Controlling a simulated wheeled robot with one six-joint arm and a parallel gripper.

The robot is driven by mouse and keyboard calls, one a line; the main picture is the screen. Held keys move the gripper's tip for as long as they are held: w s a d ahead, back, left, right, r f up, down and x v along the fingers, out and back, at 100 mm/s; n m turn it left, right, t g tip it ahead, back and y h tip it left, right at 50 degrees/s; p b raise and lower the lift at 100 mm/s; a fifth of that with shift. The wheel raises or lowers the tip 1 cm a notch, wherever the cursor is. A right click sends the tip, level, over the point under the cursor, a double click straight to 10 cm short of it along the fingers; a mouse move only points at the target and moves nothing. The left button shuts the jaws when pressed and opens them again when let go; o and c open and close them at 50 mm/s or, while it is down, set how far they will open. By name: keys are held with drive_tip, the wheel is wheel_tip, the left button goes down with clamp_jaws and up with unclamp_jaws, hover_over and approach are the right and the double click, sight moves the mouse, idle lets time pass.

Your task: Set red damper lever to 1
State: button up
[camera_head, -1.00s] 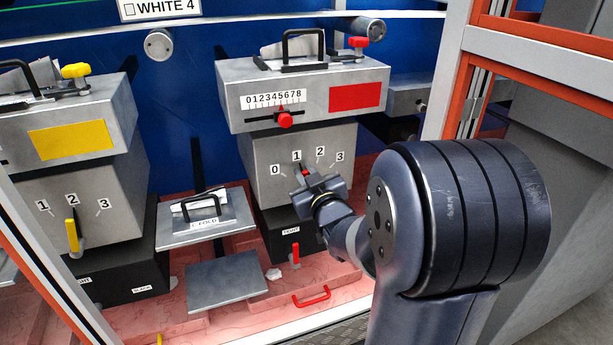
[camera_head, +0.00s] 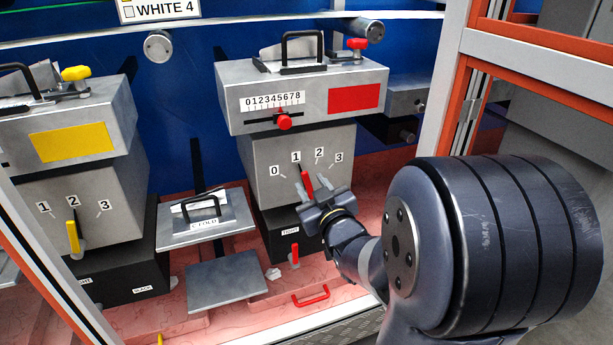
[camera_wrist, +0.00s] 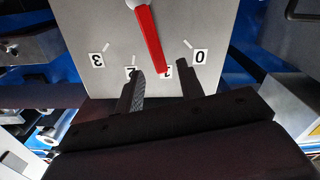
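The red damper lever (camera_head: 307,182) is on the grey front of the red unit, under a dial marked 0, 1, 2, 3. It points up and slightly left, at the 1 mark (camera_head: 296,157). In the wrist view, which is upside down, the lever (camera_wrist: 149,38) also points at the 1, with its tip partly covering that label. My gripper (camera_head: 312,188) is just in front of the lever's lower part. Its two dark fingers are apart in the wrist view (camera_wrist: 161,76), one on each side of the lever's tip. I see no finger touching the lever.
Above the dial is a red slider knob (camera_head: 284,122) on a 0 to 8 scale. A small red lever (camera_head: 295,254) and red handle (camera_head: 312,296) are below. A yellow lever (camera_head: 72,236) stands left. An orange and white frame post (camera_head: 452,110) is right.

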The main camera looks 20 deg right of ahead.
sight(307, 178)
drive_tip(key=s, duration=0.6)
drive_tip(key=shift+p, duration=0.4)
drive_tip(key=shift+w, duration=0.1)
drive_tip(key=w+b, duration=0.2)
drive_tip(key=w, duration=0.8)
drive_tip(key=shift+w, duration=0.4)
drive_tip(key=shift+s+d+p, duration=0.1)
drive_tip(key=shift+d+p, duration=0.05)
drive_tip(key=shift+p, duration=0.25)
